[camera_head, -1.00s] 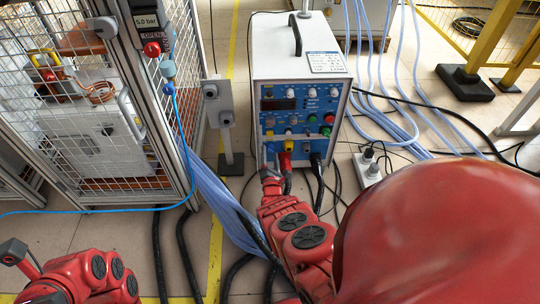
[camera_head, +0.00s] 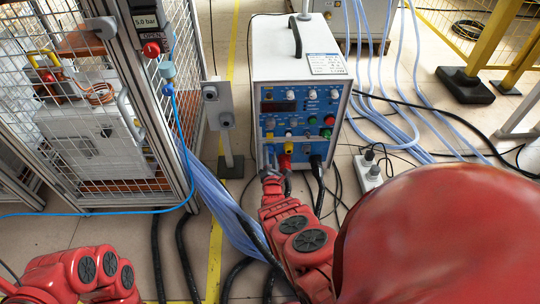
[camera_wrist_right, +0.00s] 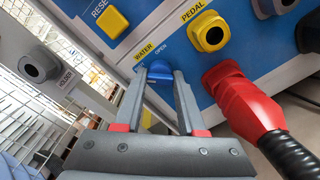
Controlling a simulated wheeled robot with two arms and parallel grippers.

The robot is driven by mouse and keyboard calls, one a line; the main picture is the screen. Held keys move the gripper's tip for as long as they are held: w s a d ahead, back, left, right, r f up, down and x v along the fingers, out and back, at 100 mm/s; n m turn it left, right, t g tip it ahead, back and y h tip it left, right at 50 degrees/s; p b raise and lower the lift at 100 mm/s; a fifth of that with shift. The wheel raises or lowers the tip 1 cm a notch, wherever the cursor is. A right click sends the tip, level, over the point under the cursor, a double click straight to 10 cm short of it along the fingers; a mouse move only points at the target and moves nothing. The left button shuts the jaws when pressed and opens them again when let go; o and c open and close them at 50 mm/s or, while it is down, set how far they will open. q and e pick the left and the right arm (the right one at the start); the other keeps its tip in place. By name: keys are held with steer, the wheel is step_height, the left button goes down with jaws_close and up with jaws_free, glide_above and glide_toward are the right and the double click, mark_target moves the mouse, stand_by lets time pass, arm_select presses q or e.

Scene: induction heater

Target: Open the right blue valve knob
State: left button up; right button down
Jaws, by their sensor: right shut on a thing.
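The blue valve knob (camera_wrist_right: 159,73) sits on the heater's front panel, below the WATER and OPEN labels in the right wrist view. My right gripper (camera_wrist_right: 162,80) has one finger on each side of it and is shut on it. In the head view my right gripper (camera_head: 270,158) reaches the lower left of the panel, and the knob is too small and covered to make out.
The white induction heater (camera_head: 272,60) stands ahead. A red plug with a black cable (camera_wrist_right: 243,101) is close to the right of my right gripper. A yellow PEDAL socket (camera_wrist_right: 211,34) is above it. A mesh cage (camera_head: 90,180) stands left; blue hoses (camera_head: 225,205) and black cables lie on the floor.

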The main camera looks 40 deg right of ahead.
steer(key=shift+m, duration=0.3)
steer(key=m, duration=0.9)
steer(key=shift+r+p, duration=0.1)
steer(key=shift+p, duration=0.3)
steer(key=m, duration=0.4)
steer(key=shift+m, duration=0.3)
arm_select(q)
steer(key=shift+w+d+f+n+g+h, duration=0.1)
steer(key=shift+w+d+n+g+h, duration=0.7)
steer(key=shift+w+g, duration=0.35)
steer(key=shift+w+d+n+g+h, duration=0.55)
steer(key=shift+w+d+g, duration=0.3)
steer(key=shift+w+g, duration=0.25)
arm_select(e)
steer(key=shift+m, duration=1.8)
arm_select(q)
steer(key=shift+s, duration=0.1)
arm_select(e)
steer(key=c, duration=0.5)
jaws_free()
